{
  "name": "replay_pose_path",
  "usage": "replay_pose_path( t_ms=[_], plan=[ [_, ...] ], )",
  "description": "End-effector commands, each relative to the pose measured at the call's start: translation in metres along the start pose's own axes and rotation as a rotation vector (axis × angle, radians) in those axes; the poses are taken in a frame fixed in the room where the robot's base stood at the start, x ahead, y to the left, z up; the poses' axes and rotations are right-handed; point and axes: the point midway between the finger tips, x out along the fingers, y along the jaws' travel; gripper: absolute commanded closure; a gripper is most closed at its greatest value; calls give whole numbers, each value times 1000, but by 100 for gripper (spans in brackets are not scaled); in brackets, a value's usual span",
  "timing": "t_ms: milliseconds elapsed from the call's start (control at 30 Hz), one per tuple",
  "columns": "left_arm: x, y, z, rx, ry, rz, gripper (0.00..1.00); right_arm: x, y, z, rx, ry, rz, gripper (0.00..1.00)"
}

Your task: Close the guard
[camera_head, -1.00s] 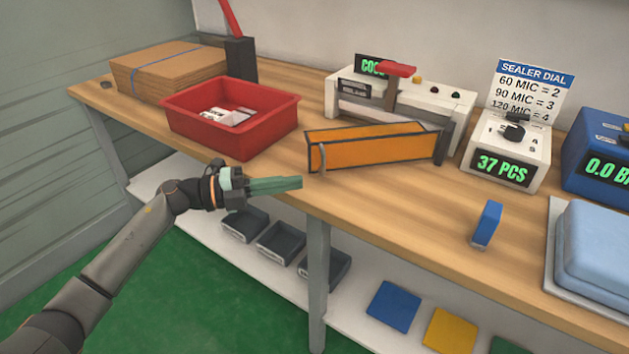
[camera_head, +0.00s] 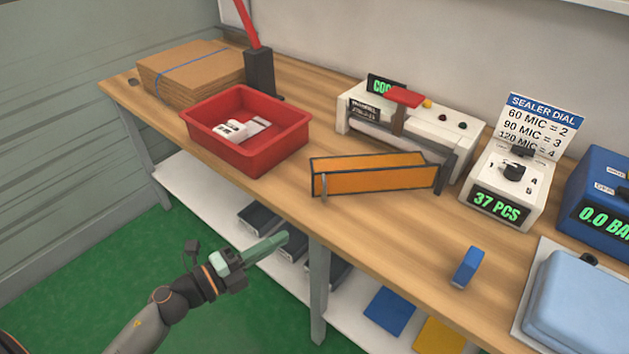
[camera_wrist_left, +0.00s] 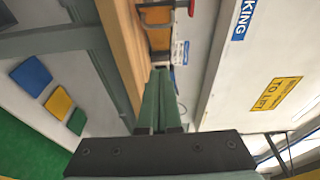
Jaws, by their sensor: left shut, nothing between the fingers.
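The orange guard (camera_head: 370,175) with a dark frame stands in front of the white sealer (camera_head: 440,130) on the bench, swung out toward the front edge. A small grey handle is at its left end, and its right end meets a dark post beside the sealer. My left gripper (camera_head: 284,238) is shut and empty, in front of the bench edge and below and left of the guard, apart from it. In the left wrist view its green fingers (camera_wrist_left: 160,85) are together, and part of the orange guard (camera_wrist_left: 159,38) shows beyond them. My right gripper is not in view.
A red bin (camera_head: 285,152) with white items stands left of the guard, with cardboard (camera_head: 190,75) behind it. A dial box (camera_head: 505,185), a blue block (camera_head: 467,268) and a light blue pad (camera_head: 585,295) are to the right. The bench front (camera_head: 375,235) is clear.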

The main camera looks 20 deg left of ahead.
Motion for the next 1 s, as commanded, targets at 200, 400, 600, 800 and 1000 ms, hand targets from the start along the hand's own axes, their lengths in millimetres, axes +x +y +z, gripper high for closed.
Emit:
replay_pose_path(
  t_ms=[200,400,600,800,1000],
  plan=[
    [0,-2,-1,6,-35,7,100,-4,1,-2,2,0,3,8],
    [30,-4,0,5,-33,5,100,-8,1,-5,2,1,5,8],
    [70,-3,1,5,-32,5,100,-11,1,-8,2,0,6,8],
    [102,0,10,6,-33,7,100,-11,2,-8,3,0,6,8],
    [117,0,26,5,-32,8,100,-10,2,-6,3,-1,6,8]
  ],
)
